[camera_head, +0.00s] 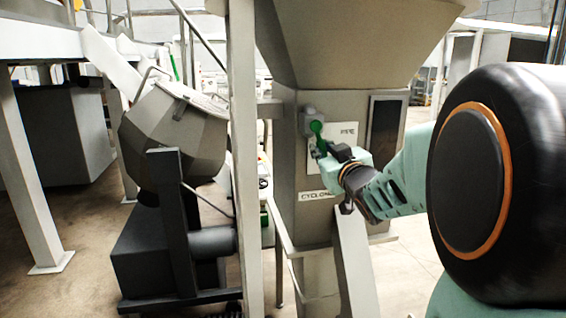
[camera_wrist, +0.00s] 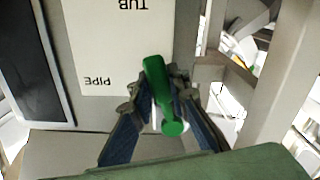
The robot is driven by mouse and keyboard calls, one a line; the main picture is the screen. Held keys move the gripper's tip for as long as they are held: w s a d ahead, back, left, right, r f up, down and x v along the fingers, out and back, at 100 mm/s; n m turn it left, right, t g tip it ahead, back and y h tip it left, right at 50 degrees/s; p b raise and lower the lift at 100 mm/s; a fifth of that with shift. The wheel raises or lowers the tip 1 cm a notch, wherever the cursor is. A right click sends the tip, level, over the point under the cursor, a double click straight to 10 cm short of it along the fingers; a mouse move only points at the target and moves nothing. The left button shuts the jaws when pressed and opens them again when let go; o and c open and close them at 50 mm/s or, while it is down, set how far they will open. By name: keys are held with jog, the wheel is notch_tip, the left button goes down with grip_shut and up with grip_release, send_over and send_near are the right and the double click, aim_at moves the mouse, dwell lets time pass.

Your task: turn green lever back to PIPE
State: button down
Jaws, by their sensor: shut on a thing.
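The green lever (camera_head: 317,128) is mounted at a grey fitting (camera_head: 309,115) on the front of a grey metal housing. In the head view it slants downward from the fitting toward my gripper (camera_head: 333,153). The wrist view shows the lever (camera_wrist: 160,92) between the two fingers of my gripper (camera_wrist: 166,100), which are shut on it. The white plate (camera_wrist: 107,40) beside it reads PIPE and TUB, upside down in that view. In the head view the PIPE word (camera_head: 348,131) is to the right of the lever; TUB is hidden behind my gripper.
A CYCLONE label (camera_head: 317,195) is below on the housing. A dark panel (camera_head: 385,135) is right of the plate. A vertical grey post (camera_head: 242,150) stands left of the lever. A hopper (camera_head: 350,40) widens above, and a faceted drum (camera_head: 175,135) stands farther left.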

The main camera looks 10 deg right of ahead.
jog(key=d+n+b, duration=0.1)
jog(key=n, duration=0.1)
jog(key=d+n+b, duration=0.1)
jog(key=shift+r+n, duration=0.35)
jog(key=shift+n, duration=0.05)
jog(key=shift+d+r+n+b, duration=0.5)
jog(key=shift+r+n, duration=0.4)
jog(key=shift+n, duration=0.95)
jog(key=shift+d+r+n+b, duration=0.25)
jog(key=shift+r+n+b, duration=0.55)
jog(key=shift+n, duration=1)
jog(key=shift+d+r+n+b, duration=0.45)
jog(key=shift+r+n, duration=0.5)
jog(key=shift+n, duration=0.9)
jog(key=shift+r, duration=0.1)
jog(key=c, duration=1.8)
grip_release()
